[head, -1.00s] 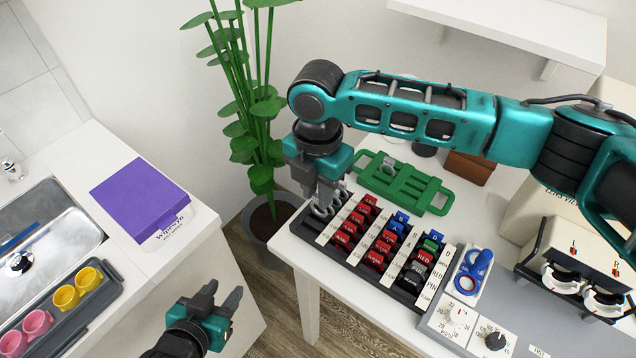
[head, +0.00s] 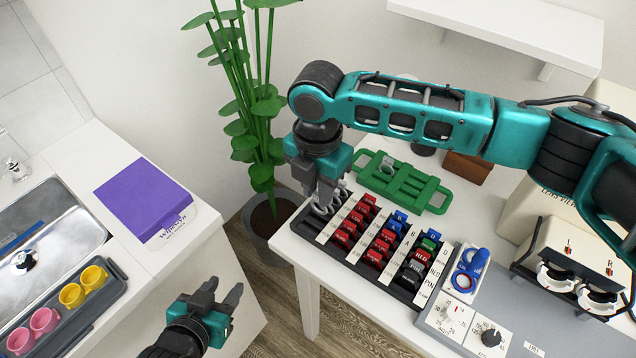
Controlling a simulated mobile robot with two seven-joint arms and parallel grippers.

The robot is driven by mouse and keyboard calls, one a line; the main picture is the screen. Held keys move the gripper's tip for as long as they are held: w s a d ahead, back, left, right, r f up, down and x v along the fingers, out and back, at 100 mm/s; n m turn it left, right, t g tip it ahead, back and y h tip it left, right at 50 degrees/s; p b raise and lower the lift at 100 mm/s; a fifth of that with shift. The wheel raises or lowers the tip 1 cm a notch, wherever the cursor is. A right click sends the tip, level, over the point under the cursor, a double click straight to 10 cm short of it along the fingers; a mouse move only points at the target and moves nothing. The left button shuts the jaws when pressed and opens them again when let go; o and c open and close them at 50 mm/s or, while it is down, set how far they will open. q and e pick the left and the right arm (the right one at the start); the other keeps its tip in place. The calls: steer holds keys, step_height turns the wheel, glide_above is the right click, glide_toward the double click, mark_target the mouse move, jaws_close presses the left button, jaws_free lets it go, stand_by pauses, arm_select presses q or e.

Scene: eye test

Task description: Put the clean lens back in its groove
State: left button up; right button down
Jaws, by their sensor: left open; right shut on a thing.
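The lens tray (head: 404,293) is a dark rack on the white table, with rows of red, blue, green and black lens tabs between white label strips. My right gripper (head: 325,202) points down over the tray's left end, shut on a lens that its fingers mostly hide. Grey lens rings (head: 320,209) show around its fingertips at the leftmost row; I cannot tell which ring is the held one, or whether it sits in a groove. My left gripper (head: 222,297) is open and empty, low between the counter and the table.
A green rack (head: 434,190) lies behind the tray, with a brown box (head: 467,167) beside it. A blue ring-shaped tool (head: 468,268) and a lens device (head: 566,262) stand to the right. A plant (head: 262,150) stands behind the gap.

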steer(key=shift+f, duration=0.4)
steer(key=shift+f, duration=1.1)
steer(key=c, duration=0.9)
jaws_free()
steer(key=shift+o, duration=0.2)
step_height(320, 180, up, 13)
